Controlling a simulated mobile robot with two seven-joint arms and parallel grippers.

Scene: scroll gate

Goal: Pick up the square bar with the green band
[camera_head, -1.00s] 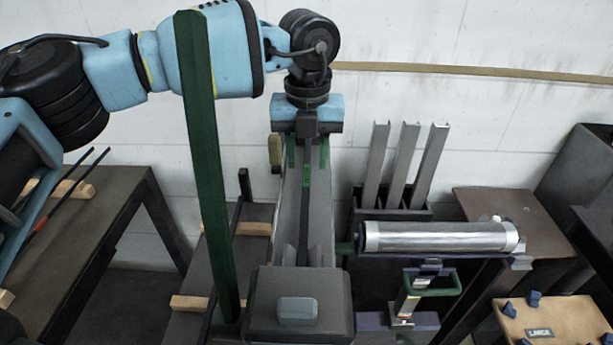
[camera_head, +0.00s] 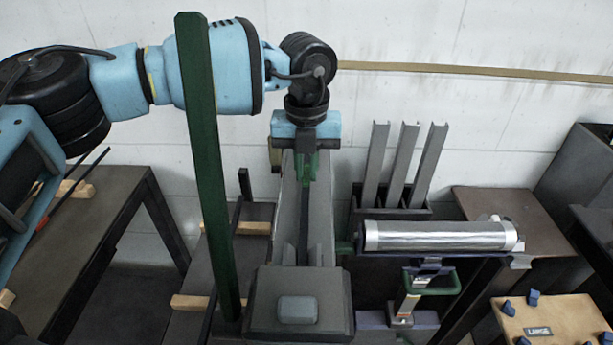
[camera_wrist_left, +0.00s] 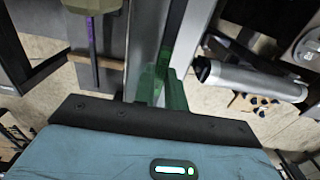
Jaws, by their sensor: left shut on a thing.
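My left gripper (camera_head: 307,172) points down into the long grey trough at the middle of the head view. Its green fingers are close together, shut on the dark square bar (camera_head: 303,222) where the green band was seen. The band is now mostly hidden by the fingers. The bar lies along the trough (camera_head: 286,215), between its side walls. In the left wrist view the green fingers (camera_wrist_left: 160,88) close on the bar inside the trough. My right gripper is not in view.
A tall green post (camera_head: 207,170) stands in front of my left arm. Right of the trough are grey channels (camera_head: 402,165) upright in a dark holder and a silver roller (camera_head: 438,236). A dark box (camera_head: 299,300) stands at the trough's near end.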

